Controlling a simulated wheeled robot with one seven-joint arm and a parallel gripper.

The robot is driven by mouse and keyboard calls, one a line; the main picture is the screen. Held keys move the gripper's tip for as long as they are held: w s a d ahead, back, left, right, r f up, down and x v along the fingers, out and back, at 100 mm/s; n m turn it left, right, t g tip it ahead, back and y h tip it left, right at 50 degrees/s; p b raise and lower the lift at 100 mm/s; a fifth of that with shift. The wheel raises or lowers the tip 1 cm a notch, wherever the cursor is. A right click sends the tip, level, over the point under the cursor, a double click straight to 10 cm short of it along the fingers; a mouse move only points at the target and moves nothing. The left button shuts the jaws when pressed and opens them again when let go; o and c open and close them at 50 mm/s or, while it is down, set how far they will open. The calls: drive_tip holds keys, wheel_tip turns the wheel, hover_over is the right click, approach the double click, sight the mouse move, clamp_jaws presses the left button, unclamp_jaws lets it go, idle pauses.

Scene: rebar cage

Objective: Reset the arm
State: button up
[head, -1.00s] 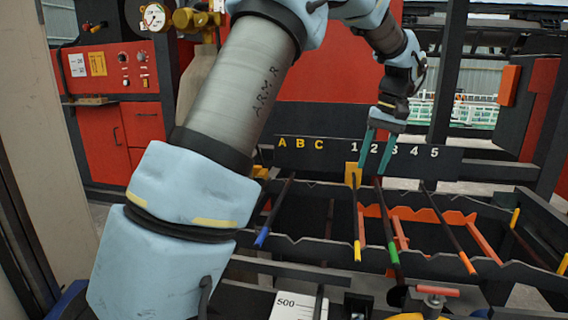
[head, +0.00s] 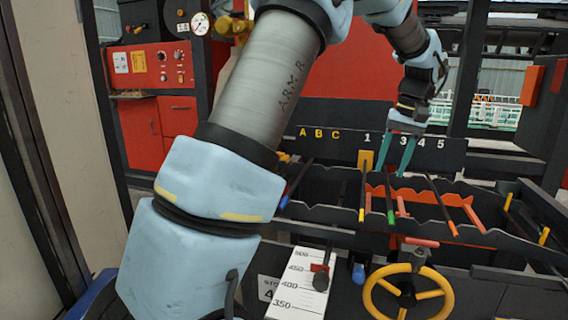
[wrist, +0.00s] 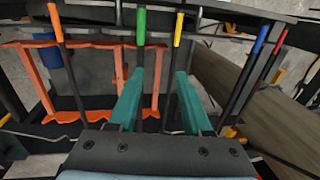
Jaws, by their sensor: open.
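My gripper (head: 391,172) is open, with two teal fingers pointing down over the rack in the head view. It looks empty. In the wrist view my gripper (wrist: 160,76) spans the area between the green-tipped rod (wrist: 140,28) and the yellow-tipped rod (wrist: 178,32). Whether a finger touches a rod, I cannot tell. My arm reaches up and across the head view from lower left, with its far end hanging over the rack.
The dark notched rack (head: 330,213) holds several colour-tipped rods. Behind it stands a board (head: 455,160) with letters and numbers. In front are a yellow handwheel (head: 373,290) and a white scale (head: 298,290). A red cabinet (head: 178,118) stands at the left.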

drive_tip(key=shift+h, duration=0.4)
drive_tip(key=a+f, duration=0.1)
drive_tip(key=a, duration=0.2)
drive_tip(key=a+f, duration=0.1)
drive_tip(key=a, duration=0.3)
drive_tip(key=a+f, duration=0.1)
drive_tip(key=a, duration=0.3)
drive_tip(key=shift+f, duration=0.2)
drive_tip(key=s+a+f, duration=0.2)
drive_tip(key=s+a, duration=0.2)
drive_tip(key=a, duration=0.3)
drive_tip(key=s+a+f+n+h, duration=0.1)
drive_tip(key=s+a+f, duration=0.2)
drive_tip(key=a, duration=0.4)
drive_tip(key=s+a+f+n+t, duration=0.1)
drive_tip(key=s+a+f, duration=0.1)
drive_tip(key=s+a, duration=0.3)
drive_tip(key=shift+a+f, duration=0.4)
drive_tip(key=shift+a, duration=0.65)
